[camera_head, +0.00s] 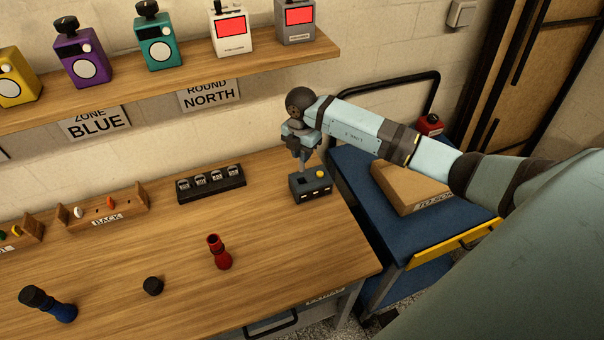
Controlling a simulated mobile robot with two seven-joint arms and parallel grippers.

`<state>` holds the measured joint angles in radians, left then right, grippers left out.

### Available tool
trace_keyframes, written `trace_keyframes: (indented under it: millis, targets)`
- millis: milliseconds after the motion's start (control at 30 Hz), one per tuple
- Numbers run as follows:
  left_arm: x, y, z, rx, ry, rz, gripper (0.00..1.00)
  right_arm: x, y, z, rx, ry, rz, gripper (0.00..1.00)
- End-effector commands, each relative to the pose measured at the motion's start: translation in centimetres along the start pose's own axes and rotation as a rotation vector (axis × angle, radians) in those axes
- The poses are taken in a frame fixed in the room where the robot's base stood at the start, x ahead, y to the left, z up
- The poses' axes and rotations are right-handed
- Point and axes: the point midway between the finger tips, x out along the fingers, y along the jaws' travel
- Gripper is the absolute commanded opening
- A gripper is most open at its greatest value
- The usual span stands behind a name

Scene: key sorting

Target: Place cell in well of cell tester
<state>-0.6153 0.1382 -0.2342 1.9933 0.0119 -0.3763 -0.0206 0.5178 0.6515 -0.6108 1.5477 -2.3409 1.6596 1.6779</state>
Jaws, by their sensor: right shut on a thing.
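The cell tester (312,193) is a small dark box with a yellow button on top. It stands near the right end of the wooden table. My right gripper (303,167) points down just above the tester's left part, where a dark well shows. It is shut on the cell, which is too small and too covered by the fingers to make out clearly. I cannot tell whether the cell's lower end is inside the well or just above it. My left gripper is not in view.
A black rack (211,187) with several round slots lies left of the tester. A red tube (218,252), a black cap (153,286) and a blue torch (50,303) stand nearer. A blue cart (352,190) with a cardboard box (405,190) is at right. The front table is mostly clear.

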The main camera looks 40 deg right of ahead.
Motion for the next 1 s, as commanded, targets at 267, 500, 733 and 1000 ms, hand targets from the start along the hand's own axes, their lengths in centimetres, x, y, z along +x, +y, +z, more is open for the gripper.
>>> trace_keyframes:
  millis: [267, 500, 733, 1000]
  targets:
    - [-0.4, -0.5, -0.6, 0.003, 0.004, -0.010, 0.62, 3.7, 0.0, -0.1, 0.000, 0.001, -0.001, 0.00]
    - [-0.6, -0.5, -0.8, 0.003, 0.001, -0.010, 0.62, 6.5, 0.0, -0.1, 0.001, 0.002, -0.002, 0.00]
    - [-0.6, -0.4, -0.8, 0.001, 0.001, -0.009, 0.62, 7.5, 0.0, 0.0, 0.000, 0.000, 0.001, 0.00]
    - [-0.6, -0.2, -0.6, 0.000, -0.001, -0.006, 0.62, 7.8, 0.1, 0.0, 0.000, 0.000, 0.001, 0.29]
